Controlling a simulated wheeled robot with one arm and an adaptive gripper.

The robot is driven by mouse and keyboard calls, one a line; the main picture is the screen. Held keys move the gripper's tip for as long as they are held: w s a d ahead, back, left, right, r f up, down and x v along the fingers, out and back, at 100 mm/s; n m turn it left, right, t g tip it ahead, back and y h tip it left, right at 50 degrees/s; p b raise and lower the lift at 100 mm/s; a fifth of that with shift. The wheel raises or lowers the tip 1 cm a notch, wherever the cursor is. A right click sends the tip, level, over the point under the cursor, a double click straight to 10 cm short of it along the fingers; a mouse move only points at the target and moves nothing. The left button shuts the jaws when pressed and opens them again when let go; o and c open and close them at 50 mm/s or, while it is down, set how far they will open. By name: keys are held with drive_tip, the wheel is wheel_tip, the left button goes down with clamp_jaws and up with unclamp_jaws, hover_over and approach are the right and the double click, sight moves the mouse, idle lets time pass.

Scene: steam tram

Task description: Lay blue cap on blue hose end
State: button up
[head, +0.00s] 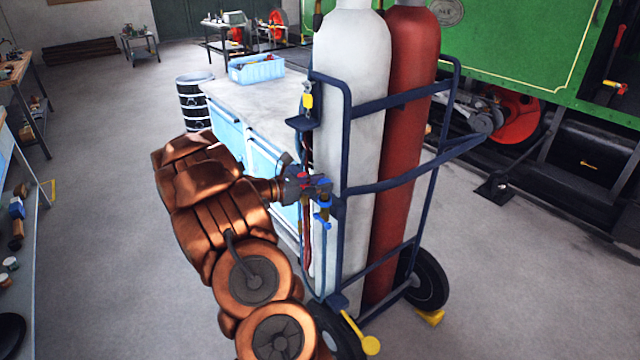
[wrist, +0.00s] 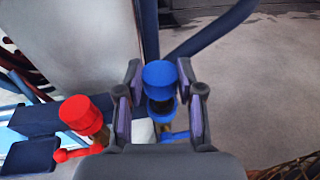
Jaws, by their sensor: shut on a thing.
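In the wrist view the blue cap (wrist: 159,74) is between the two fingers of my gripper (wrist: 160,92), which is shut on it. Just below the cap are a dark fitting (wrist: 161,104) and a blue ring, seemingly the blue hose end (wrist: 163,115). A blue lever (wrist: 178,136) sticks out beneath. I cannot tell whether cap and hose end touch. In the head view my gripper (head: 308,188) is at the near side of the cylinder trolley, with blue parts (head: 323,215) just below it.
A red cap (wrist: 82,114) and red lever (wrist: 74,154) stand left of my gripper. The trolley's dark blue frame (head: 390,184) holds a white cylinder (head: 350,120) and a red cylinder (head: 407,120). A workbench (head: 255,97) with blue doors stands behind. Floor is free at right.

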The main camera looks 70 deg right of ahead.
drive_tip(key=shift+f, duration=0.15)
drive_tip(key=shift+f+b, duration=0.35)
drive_tip(key=shift+f, duration=0.25)
drive_tip(key=shift+f, duration=0.2)
idle(1.5)
drive_tip(key=o, duration=0.9)
drive_tip(key=shift+r+p, duration=2.5)
drive_tip(key=shift+r, duration=1.7)
